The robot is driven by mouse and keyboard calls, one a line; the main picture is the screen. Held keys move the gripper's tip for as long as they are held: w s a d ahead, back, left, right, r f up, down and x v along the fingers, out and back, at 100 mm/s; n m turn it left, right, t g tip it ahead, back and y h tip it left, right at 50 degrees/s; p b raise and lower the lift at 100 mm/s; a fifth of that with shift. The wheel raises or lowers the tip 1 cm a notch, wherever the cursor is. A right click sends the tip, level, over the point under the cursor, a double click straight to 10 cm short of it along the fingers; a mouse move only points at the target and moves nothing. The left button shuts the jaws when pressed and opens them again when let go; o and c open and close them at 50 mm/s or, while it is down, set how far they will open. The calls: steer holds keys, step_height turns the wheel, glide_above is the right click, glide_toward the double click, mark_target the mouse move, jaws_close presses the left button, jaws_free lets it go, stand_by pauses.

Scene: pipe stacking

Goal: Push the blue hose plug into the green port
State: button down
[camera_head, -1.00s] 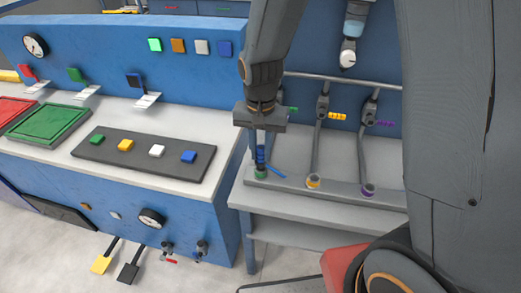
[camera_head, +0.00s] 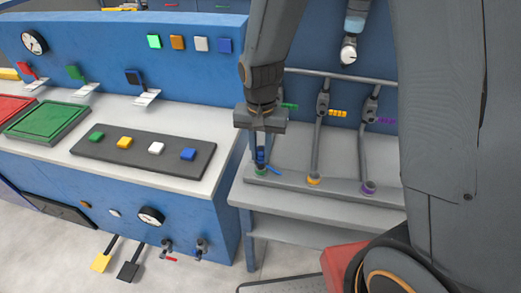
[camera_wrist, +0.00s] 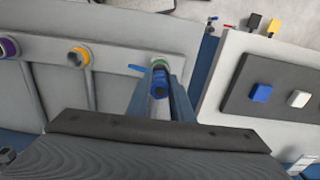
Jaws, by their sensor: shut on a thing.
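The blue hose plug (camera_head: 261,156) is upright between the fingers of my gripper (camera_head: 261,150), which is shut on it. Its lower end meets the green port (camera_head: 261,171) at the left end of the grey rail. In the wrist view the blue plug (camera_wrist: 159,84) lies between the two fingers, with the green port (camera_wrist: 160,62) just beyond its end. Part of the plug is hidden by the fingers. I cannot tell how deep the plug sits in the port.
An orange port (camera_head: 313,179) and a purple port (camera_head: 368,188) stand on the same rail to the right, with grey pipes rising behind them. The blue console with a black button panel (camera_head: 143,153) stands close on the left.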

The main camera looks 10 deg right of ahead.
steer(key=shift+f, duration=0.25)
steer(key=c, duration=1.5)
jaws_free()
steer(key=shift+r, duration=0.15)
step_height(320, 180, up, 8)
steer(key=shift+f+b, duration=0.2)
steer(key=shift+b, duration=0.55)
steer(key=s+d+n, duration=0.1)
steer(key=s+d, duration=0.1)
steer(key=d, duration=0.2)
steer(key=s+d+n+t, duration=0.1)
steer(key=s+d, duration=0.2)
steer(key=d, duration=0.1)
steer(key=s+d+n, duration=0.1)
steer(key=s+d, duration=0.1)
steer(key=d, duration=0.2)
steer(key=shift+s+d+f+n, duration=0.1)
steer(key=shift+s+d+n, duration=0.15)
steer(key=shift+d+n, duration=0.15)
